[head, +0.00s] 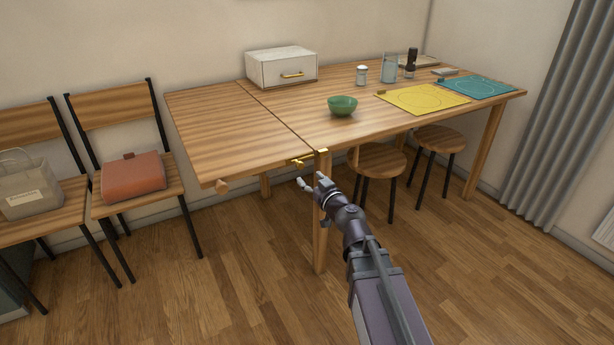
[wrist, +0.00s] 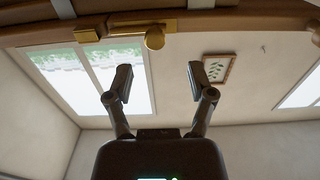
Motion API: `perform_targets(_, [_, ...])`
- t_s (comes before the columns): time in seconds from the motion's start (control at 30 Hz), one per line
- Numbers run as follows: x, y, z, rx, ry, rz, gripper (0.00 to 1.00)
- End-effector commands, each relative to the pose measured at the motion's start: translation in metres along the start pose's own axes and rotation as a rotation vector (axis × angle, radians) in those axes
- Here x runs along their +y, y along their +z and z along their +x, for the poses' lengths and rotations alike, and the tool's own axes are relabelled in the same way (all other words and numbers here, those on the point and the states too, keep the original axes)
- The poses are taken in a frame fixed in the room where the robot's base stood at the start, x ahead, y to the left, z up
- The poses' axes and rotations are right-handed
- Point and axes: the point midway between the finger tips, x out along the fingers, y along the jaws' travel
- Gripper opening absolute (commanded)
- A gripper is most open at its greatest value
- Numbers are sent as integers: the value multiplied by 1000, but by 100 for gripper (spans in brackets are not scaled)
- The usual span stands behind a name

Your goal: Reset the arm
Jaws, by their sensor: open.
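My gripper (head: 311,184) is in front of the wooden table, just below the height of its top, near the front table leg. In the wrist view my gripper (wrist: 160,85) shows two fingers spread apart with nothing between them. A brass latch with a knob (head: 298,162) sits on the table's front edge, just above and left of my gripper in the head view. The brass latch also shows at the top of the wrist view (wrist: 154,38). I cannot tell the exact gap between the fingers and the latch, but they look apart.
The wooden table (head: 215,128) has a raised leaf on its left. On it are a white drawer box (head: 282,69), a green bowl (head: 342,106), yellow mat (head: 424,99) and teal mat (head: 478,88). Two stools stand beneath, two chairs at left. The floor in front is clear.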

Motion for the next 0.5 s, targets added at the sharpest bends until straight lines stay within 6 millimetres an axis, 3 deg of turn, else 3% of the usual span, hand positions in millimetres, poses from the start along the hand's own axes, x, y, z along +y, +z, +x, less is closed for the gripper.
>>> perform_targets(0.5, [-3,3,-2,-15,-24,2,70])
